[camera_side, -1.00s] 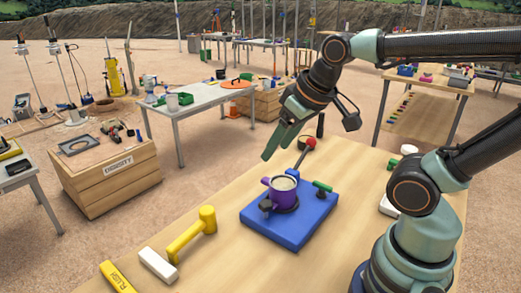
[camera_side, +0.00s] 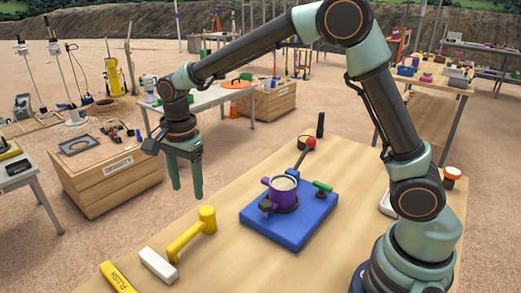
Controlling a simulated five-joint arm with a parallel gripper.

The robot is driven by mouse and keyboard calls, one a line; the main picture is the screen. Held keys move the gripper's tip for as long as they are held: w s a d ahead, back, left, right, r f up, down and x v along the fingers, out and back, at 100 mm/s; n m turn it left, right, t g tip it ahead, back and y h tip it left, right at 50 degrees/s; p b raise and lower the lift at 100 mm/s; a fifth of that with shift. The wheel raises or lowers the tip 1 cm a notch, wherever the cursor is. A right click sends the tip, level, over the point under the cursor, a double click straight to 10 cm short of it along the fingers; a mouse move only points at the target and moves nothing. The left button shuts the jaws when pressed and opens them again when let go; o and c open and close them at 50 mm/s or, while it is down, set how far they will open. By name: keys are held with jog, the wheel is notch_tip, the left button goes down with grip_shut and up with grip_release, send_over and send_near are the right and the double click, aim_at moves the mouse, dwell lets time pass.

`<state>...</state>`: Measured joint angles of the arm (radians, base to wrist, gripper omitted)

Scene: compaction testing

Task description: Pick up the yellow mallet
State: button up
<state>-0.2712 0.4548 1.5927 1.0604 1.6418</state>
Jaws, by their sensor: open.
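The yellow mallet (camera_side: 191,234) lies on the wooden table at the left of the blue base plate. Its cylindrical head is at the upper right and its handle runs down to the lower left. My gripper (camera_side: 186,190) is open and empty. It points down, above and a little to the upper left of the mallet's head, apart from it. Nothing hides the mallet.
A blue base plate (camera_side: 313,228) with a purple pot (camera_side: 283,190) stands right of the mallet. A white block (camera_side: 158,265) lies close by the mallet's handle end, and a yellow bar marked FLUSH (camera_side: 117,278) lies further left. A red-knobbed tool (camera_side: 304,152) lies behind the plate.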

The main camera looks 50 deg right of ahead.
aim_at(192, 228)
jog(key=shift+m, duration=0.6)
jog(key=f, duration=0.6)
jog(key=a+f, duration=0.1)
jog(key=f, duration=0.1)
jog(key=shift+w+f, duration=0.25)
jog(key=shift+f, duration=0.15)
jog(key=shift+s+d+f, duration=0.1)
jog(key=shift+f, duration=1.2)
jog(key=shift+s+d+f, duration=0.1)
jog(key=shift+f, duration=1.2)
jog(key=shift+r, duration=0.1)
grip_shut()
